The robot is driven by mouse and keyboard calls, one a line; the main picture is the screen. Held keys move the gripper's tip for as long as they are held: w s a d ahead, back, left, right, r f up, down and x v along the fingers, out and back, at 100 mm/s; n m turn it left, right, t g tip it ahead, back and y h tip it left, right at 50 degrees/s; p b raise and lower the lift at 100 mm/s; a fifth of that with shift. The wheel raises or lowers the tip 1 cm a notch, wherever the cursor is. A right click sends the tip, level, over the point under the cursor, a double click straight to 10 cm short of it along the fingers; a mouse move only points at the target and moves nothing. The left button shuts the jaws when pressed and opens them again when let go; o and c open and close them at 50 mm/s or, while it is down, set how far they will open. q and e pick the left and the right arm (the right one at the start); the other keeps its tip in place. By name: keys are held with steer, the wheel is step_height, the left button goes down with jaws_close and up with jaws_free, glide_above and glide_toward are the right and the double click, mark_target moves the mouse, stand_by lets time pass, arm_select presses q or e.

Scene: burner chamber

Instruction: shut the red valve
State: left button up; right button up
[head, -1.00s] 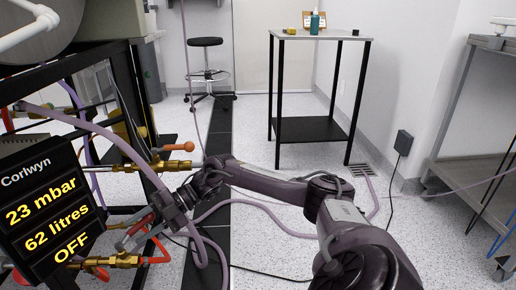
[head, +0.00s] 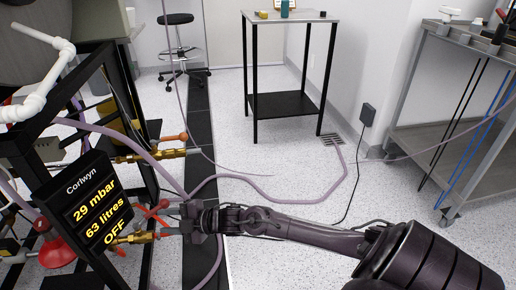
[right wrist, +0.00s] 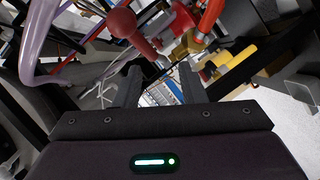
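The red valve has a brass body (head: 146,237) on the dark rack, with a red handle (head: 152,211) just left of my right gripper (head: 187,222). In the right wrist view a red knob-ended handle (right wrist: 124,24) and a brass fitting (right wrist: 206,58) lie just beyond the fingertips. My right gripper (right wrist: 160,74) is open there, its two fingers apart with nothing held between them. I cannot tell whether a finger touches the handle. My left gripper is not in view.
A panel (head: 91,207) reads 29 mbar, 63 litres, OFF. A brass valve with an orange knob (head: 183,137) sits above. A mauve hose (head: 120,136) runs close to the gripper.

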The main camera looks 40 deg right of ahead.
steer(key=s+d+f+m+h+p, duration=0.5)
steer(key=s+d+m+p, duration=0.2)
steer(key=d+p, duration=0.45)
steer(key=s+f+m+g+h+p, duration=0.2)
steer(key=s+f+p, duration=0.1)
steer(key=s+p, duration=0.3)
steer(key=s+f+m+g+h+p, duration=0.1)
steer(key=s+f+m+g+p, duration=0.2)
steer(key=s, duration=0.5)
steer(key=f+p, duration=0.1)
steer(key=p, duration=0.1)
steer(key=shift+s+f+h+p, duration=0.2)
steer(key=shift+s+h+p, duration=0.15)
steer(key=shift+s+h, duration=0.05)
